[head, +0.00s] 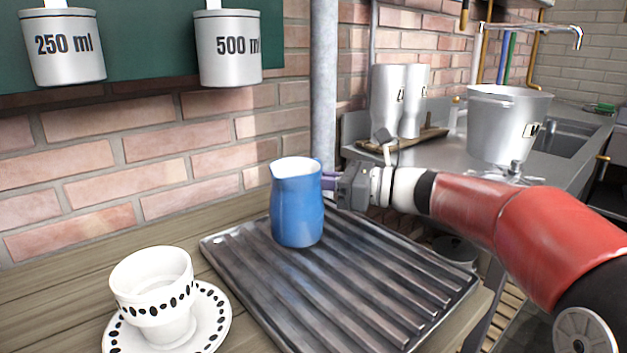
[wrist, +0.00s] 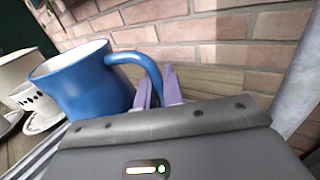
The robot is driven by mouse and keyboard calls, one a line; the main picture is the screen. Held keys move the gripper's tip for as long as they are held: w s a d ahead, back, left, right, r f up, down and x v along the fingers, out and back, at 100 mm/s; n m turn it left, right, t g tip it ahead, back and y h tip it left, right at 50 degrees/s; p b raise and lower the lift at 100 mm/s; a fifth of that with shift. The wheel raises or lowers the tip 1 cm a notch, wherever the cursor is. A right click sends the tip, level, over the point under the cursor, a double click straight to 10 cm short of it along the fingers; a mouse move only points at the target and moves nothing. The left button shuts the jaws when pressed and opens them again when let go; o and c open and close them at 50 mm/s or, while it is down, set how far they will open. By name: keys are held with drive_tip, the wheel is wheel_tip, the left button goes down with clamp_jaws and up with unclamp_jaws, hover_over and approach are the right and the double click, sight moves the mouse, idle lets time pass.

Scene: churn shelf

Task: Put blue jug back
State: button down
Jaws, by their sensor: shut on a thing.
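The blue jug (head: 297,208) has a white inside and is upright at the back left part of the ribbed metal draining tray (head: 345,285). I cannot tell for sure whether its base touches the ribs. My gripper (head: 330,186) comes in from the right, at the jug's handle side. In the wrist view the blue jug (wrist: 85,85) is at the left, and the purple fingers of my gripper (wrist: 158,90) are shut on its handle. In the head view the handle is mostly hidden by the gripper.
A white cup (head: 155,290) with black spots stands on a saucer (head: 218,315) left of the tray. Measuring cups marked 250 ml (head: 65,60) and 500 ml (head: 228,60) hang above. A vertical pipe (head: 323,90) stands behind the jug. A metal pot (head: 500,125) stands by the sink.

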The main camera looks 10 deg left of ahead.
drive_tip(key=shift+f, duration=0.1)
drive_tip(key=c, duration=1.5)
unclamp_jaws()
drive_tip(key=shift+d, duration=0.2)
drive_tip(key=d, duration=0.4)
drive_tip(key=s+d, duration=0.1)
drive_tip(key=d, duration=0.6)
drive_tip(key=shift+s+d, duration=0.3)
drive_tip(key=shift+s, duration=0.05)
